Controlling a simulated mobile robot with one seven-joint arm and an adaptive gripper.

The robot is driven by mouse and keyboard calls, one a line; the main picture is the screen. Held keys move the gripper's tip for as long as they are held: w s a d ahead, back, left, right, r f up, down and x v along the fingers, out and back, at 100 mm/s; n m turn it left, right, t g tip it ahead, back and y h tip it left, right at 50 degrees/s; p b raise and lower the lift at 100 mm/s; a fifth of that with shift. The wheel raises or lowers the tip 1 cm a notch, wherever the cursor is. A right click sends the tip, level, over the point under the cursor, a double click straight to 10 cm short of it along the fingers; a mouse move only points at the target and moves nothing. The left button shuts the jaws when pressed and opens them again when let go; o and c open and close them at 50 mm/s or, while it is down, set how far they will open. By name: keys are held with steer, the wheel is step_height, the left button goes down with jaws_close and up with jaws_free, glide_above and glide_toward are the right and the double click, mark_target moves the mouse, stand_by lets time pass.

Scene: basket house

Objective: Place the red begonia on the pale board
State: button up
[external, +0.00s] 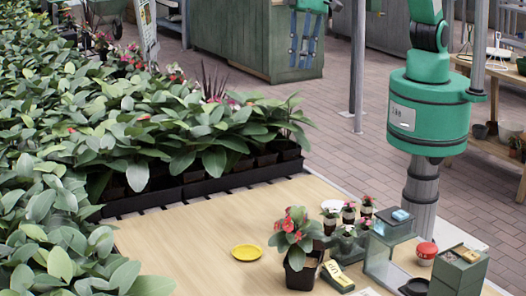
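A plant with red flowers (293,228), which looks like the red begonia, stands upright in a dark square pot (300,274) near the front of the pale wooden table. It stands apart from the yellow dish to its left. No separate pale board can be told for certain. The tabletop (195,240) is pale wood, and a small white surface shows at the bottom edge (369,292), mostly cut off.
A yellow dish (246,252) lies left of the pot. A yellow-labelled block (337,274), several small potted flowers (348,212), a glass-sided case (380,256), a red-topped jar (427,252) and a green box (459,270) crowd the right. Dense leafy plants (150,130) border the left and back.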

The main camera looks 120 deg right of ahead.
steer(key=w+a+f+m, duration=0.1)
steer(key=w+a+f, duration=0.1)
steer(key=a+f, duration=0.4)
steer(key=w+a+f+m+g, duration=0.1)
steer(key=w+a+f, duration=0.2)
steer(key=f, duration=0.9)
steer(key=w+a+f+m, duration=0.1)
steer(key=w+a+f, duration=0.2)
steer(key=a+f, duration=0.7)
steer(key=shift+w+g, duration=0.15)
steer(key=shift+g, duration=0.15)
steer(key=shift+f, duration=0.15)
glide_above(310, 250)
step_height(310, 250, down, 8)
steer(key=shift+s+d, duration=0.2)
steer(key=shift+s, duration=0.1)
steer(key=shift+f, duration=0.3)
steer(key=shift+w+a+f+b, duration=0.1)
steer(key=shift+f+b, duration=0.1)
steer(key=shift+f, duration=1)
steer(key=shift+a+f+b, duration=0.1)
steer(key=shift+f+b, duration=0.05)
steer(key=shift+f, duration=1.05)
